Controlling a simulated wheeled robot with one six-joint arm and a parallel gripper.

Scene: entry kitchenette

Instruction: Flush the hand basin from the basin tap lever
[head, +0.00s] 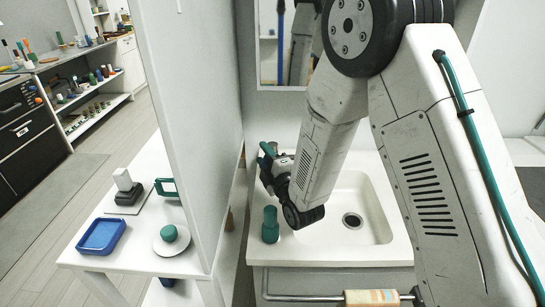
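The white hand basin (384,214) is at the lower middle of the head view, with a dark round drain (352,220) in its bowl. No water shows in the visible part of the bowl. I cannot make out the basin tap or its lever; my arm covers the middle and back of the basin. My gripper (266,160) is at the basin's back left corner, beside the partition wall, pointing away from the camera. Its fingers are small and partly hidden, so I cannot tell whether they are open or touching anything.
A teal bottle (270,225) stands on the basin's left ledge, close to my wrist. A grey partition (190,120) rises left of the basin. Left of the partition, a white table holds a blue tray (101,236).

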